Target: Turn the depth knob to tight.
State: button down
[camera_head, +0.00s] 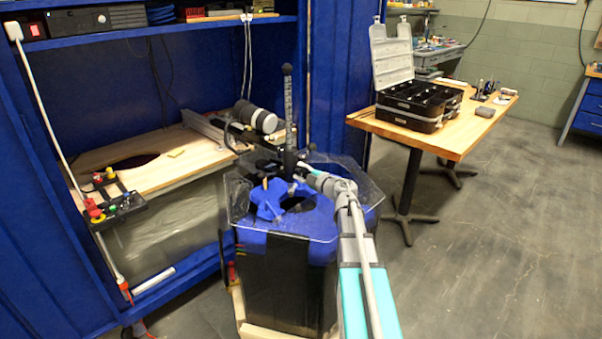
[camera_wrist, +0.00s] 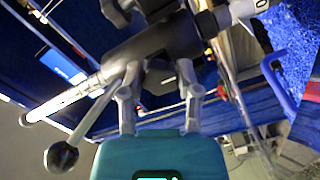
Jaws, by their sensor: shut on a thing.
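In the wrist view, both fingers of my gripper (camera_wrist: 158,84) reach up to a dark knob-like part (camera_wrist: 160,73) below a thick black collar (camera_wrist: 150,46). The gripper is shut on this part, which looks like the depth knob. Its markings and turn position cannot be read. A lever with a black ball end (camera_wrist: 62,157) stands out at the lower left. In the head view, my gripper (camera_head: 304,170) is at the foot of an upright black graduated shaft (camera_head: 288,105), above the tank (camera_head: 330,232). The knob is too small to make out there.
A blue-framed bench (camera_head: 170,158) with a switch panel (camera_head: 118,205) is at the left. A wooden table (camera_head: 455,135) with an open black case (camera_head: 415,108) is at the right. Open floor lies front right.

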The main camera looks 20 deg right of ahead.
jog(key=shift+c, duration=1.5)
grip_release()
jog(key=shift+v, duration=3.75)
